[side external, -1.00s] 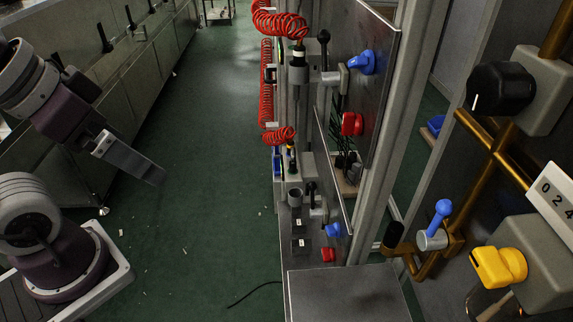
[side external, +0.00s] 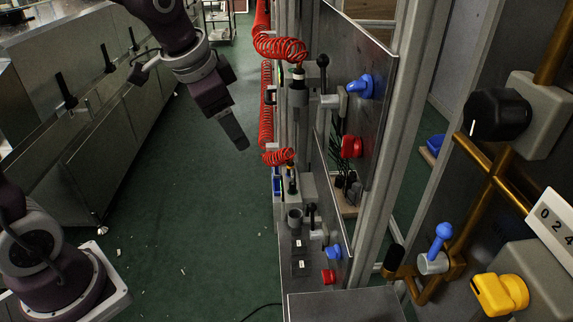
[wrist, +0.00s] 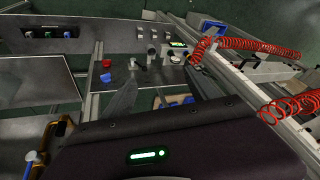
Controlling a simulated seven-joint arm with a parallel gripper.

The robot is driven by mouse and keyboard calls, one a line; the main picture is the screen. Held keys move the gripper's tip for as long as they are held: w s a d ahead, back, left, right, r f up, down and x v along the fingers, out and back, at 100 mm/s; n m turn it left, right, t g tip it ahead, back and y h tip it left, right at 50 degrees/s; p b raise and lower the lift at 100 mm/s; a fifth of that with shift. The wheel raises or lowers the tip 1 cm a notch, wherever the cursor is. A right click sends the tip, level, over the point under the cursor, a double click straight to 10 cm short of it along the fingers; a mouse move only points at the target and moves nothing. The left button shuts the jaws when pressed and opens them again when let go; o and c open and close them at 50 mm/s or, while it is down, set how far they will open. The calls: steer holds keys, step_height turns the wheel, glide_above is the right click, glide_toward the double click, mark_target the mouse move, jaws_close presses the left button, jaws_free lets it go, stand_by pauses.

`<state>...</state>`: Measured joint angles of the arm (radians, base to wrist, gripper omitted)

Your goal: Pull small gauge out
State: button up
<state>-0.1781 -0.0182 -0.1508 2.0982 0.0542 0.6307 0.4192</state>
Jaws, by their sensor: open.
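I cannot clearly tell which part is the small gauge. One candidate is a slim dark fitting with a yellow band (side external: 291,180) at the end of the lower red coiled hose, upright on the rack's lower shelf. A thicker dark fitting with a white band (side external: 298,76) sits higher on the rack under the upper red coil. My gripper (side external: 239,143) hangs left of the rack, pointing down and slightly right, apart from it. In the wrist view my gripper (wrist: 163,92) has its two fingers spread with nothing between them.
Red coiled hoses (side external: 279,45) hang along the rack's near side. Blue (side external: 361,86) and red (side external: 351,147) knobs stick out of its panel.

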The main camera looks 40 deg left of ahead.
steer(key=w+a+f+m+h, duration=0.1)
steer(key=w+a+f+m, duration=0.15)
steer(key=w+f, duration=0.85)
steer(key=m+h, duration=0.1)
steer(key=m, duration=0.1)
glide_above(293, 170)
steer(key=s, duration=0.3)
step_height(293, 170, down, 10)
steer(key=r, duration=0.1)
steer(key=x, duration=0.9)
steer(key=shift+s+a+f, duration=0.1)
steer(key=shift+s+a, duration=0.15)
steer(key=shift+a, duration=0.15)
jaws_close()
steer(key=shift+r, duration=0.7)
steer(key=shift+r, duration=0.95)
steer(key=shift+r, duration=2.15)
